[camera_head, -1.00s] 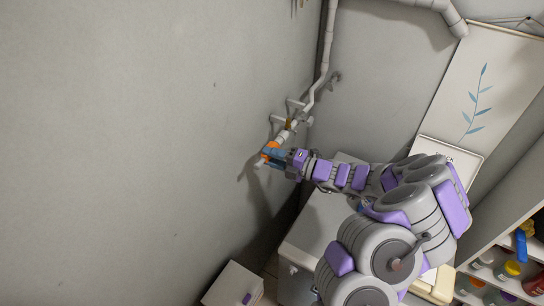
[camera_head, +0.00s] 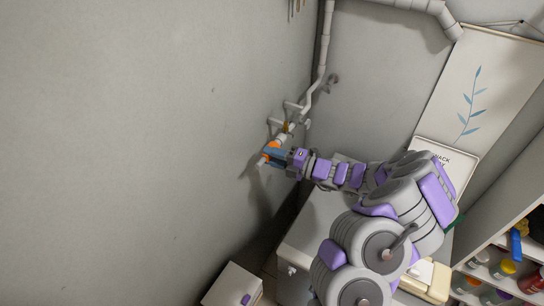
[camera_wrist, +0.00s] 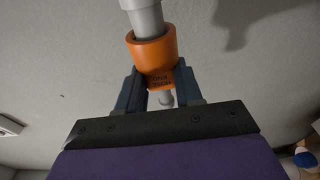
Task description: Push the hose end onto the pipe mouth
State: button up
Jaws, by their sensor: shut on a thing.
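The orange hose end (camera_wrist: 152,62), with lettering upside down on its side, sits between the two blue-grey fingers of my gripper (camera_wrist: 160,88) in the wrist view. My gripper is shut on it. The grey pipe (camera_wrist: 146,18) comes down into the hose end's open rim; how deep it sits is hidden. A thin pale hose stub (camera_wrist: 166,98) shows below the collar. In the head view my gripper (camera_head: 279,157) holds the orange hose end (camera_head: 273,145) close to the left wall, just below the pipe (camera_head: 281,139).
White pipework (camera_head: 323,60) runs down the wall corner, with brackets near the gripper. A grey cabinet (camera_head: 315,230) stands under my arm. A shelf of bottles (camera_head: 505,267) is at the lower right, and a leaf wall hanging (camera_head: 485,80) is on the right wall.

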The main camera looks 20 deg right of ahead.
jog(key=shift+w+d+p, duration=0.7)
dwell(0.3)
jog(key=o, duration=1.1)
jog(key=shift+o, duration=0.2)
jog(key=p+v, duration=0.4)
jog(key=v, duration=0.1)
jog(key=v, duration=1.7)
jog(key=shift+d, duration=0.2)
